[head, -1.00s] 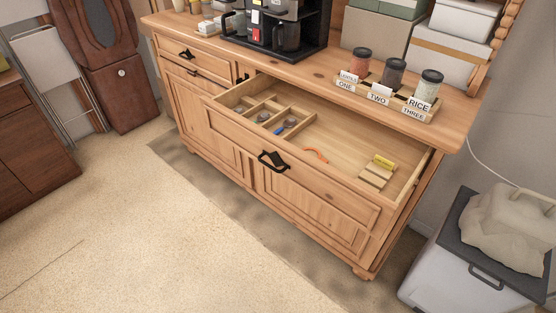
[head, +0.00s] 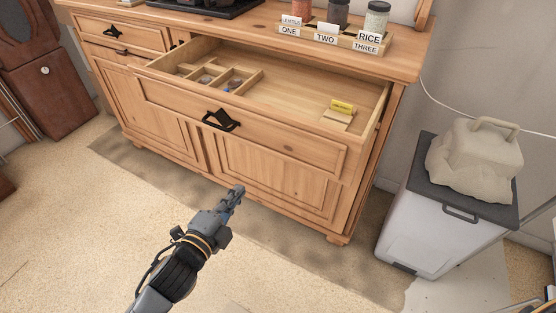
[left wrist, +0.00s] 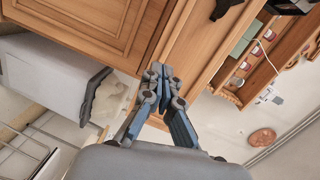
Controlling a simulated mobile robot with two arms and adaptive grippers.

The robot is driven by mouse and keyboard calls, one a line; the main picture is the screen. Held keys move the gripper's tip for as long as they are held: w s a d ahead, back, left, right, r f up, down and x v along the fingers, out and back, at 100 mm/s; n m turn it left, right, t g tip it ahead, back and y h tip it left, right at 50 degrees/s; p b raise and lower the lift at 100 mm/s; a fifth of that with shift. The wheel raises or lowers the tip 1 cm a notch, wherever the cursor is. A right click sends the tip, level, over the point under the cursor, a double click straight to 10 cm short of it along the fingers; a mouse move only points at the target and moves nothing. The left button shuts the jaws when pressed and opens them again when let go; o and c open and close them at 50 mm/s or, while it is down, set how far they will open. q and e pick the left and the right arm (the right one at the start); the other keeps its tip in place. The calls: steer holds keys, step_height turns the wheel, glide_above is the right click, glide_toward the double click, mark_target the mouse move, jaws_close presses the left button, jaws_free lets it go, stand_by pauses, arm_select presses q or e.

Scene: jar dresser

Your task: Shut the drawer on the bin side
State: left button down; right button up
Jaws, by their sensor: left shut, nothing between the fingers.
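The wooden drawer on the bin side (head: 290,139) stands pulled out of the dresser. It has a black cup handle (head: 221,120) at the middle of its front. Small dividers, a yellow item (head: 342,106) and small blocks lie inside. My left gripper (head: 238,189) is shut and empty, below and in front of the drawer, apart from it in the head view. The left wrist view shows its closed fingers (left wrist: 161,73) in front of wooden fronts and a dark handle (left wrist: 225,8). My right gripper is not in view.
The bin (head: 437,225), grey with a dark lid and a beige bag (head: 474,160) on top, stands right of the dresser (head: 150,110). Labelled jars (head: 335,15) stand on the dresser top. The smaller left drawer (head: 118,31) is shut. The floor in front is clear.

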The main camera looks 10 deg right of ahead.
arm_select(q)
step_height(320, 180, up, 5)
steer(key=s+d+m+h, duration=0.2)
steer(key=s+d+m, duration=0.1)
glide_toward(284, 140)
steer(key=x, duration=0.7)
steer(key=shift+p, duration=0.3)
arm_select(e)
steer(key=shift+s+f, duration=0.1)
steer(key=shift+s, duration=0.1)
arm_select(q)
steer(key=shift+w+d, duration=0.1)
